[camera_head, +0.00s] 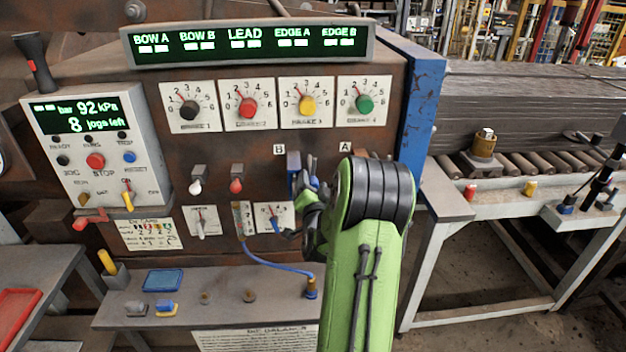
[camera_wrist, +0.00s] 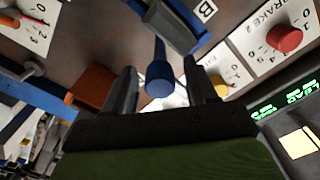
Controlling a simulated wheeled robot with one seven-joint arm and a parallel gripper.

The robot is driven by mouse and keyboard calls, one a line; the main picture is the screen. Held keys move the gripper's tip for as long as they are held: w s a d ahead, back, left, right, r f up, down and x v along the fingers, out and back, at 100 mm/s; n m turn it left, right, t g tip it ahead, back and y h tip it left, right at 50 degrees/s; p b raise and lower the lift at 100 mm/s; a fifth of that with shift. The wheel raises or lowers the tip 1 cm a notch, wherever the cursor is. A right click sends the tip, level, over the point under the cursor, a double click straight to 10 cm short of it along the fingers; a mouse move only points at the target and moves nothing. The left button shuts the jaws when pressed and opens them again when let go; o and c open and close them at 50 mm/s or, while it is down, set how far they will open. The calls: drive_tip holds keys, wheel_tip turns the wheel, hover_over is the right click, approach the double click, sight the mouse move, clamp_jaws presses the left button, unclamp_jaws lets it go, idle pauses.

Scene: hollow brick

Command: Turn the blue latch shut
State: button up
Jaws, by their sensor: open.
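The blue latch shows in the wrist view as a short blue bar with a round blue knob (camera_wrist: 160,80) at its end, close to the plate marked B (camera_wrist: 205,10). My gripper (camera_wrist: 161,72) is open, with one dark finger on each side of the knob; whether either finger touches it I cannot tell. In the head view my gripper (camera_head: 307,182) is at the panel, below and right of the B plate (camera_head: 279,150). A blue part (camera_head: 293,163) shows there beside the fingers, and my gripper and arm hide much of the latch area.
Brake dials (camera_head: 307,104) line the panel above, under a green display (camera_head: 250,43). A control box (camera_head: 97,150) stands at the left. A blue cable (camera_head: 275,262) hangs below my gripper. A shelf (camera_head: 215,290) juts out beneath; a roller conveyor (camera_head: 540,160) lies at the right.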

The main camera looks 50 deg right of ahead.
drive_tip(key=shift+c, duration=0.3)
drive_tip(key=c, duration=1)
drive_tip(key=shift+f, duration=0.1)
drive_tip(key=shift+n+b, duration=0.7)
drive_tip(key=shift+b, duration=0.55)
drive_tip(key=n+b, duration=0.2)
drive_tip(key=b, duration=0.1)
drive_tip(key=shift+f+b, duration=0.1)
drive_tip(key=shift+b, duration=0.25)
drive_tip(key=n+b, duration=0.5)
drive_tip(key=b, duration=0.3)
drive_tip(key=shift+n, duration=0.3)
drive_tip(key=n+b, duration=0.5)
drive_tip(key=b, duration=0.1)
drive_tip(key=shift+r+n+b, duration=0.15)
drive_tip(key=shift+n+b, duration=0.75)
drive_tip(key=shift+n, duration=0.3)
drive_tip(key=shift+r+n+b, duration=0.15)
drive_tip(key=shift+n+b, duration=0.75)
drive_tip(key=shift+n, duration=0.3)
